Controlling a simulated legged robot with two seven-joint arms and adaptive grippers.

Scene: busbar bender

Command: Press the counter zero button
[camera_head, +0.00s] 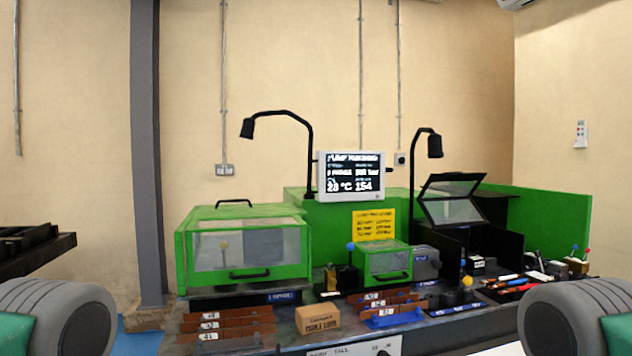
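The busbar bender is a green machine with a large windowed cover (245,250) on the left and a small windowed cover (387,262) in the middle, both closed. A display (350,176) above it shows white text, with "°C" and "154" in the bottom line. A white panel (355,347) with dark controls is cut off by the bottom edge. I cannot tell which control is the counter zero button. Grey rounded parts of my arms show at the lower left and lower right corners. Neither gripper is in view.
A cardboard box (317,319) stands at the front between stacks of brown labelled bars (228,323). Tools (515,284) lie on the right. A black hinged cover (451,200) stands open at the right. Two black lamps (248,128) arch over the machine. A dark rack (35,245) is at left.

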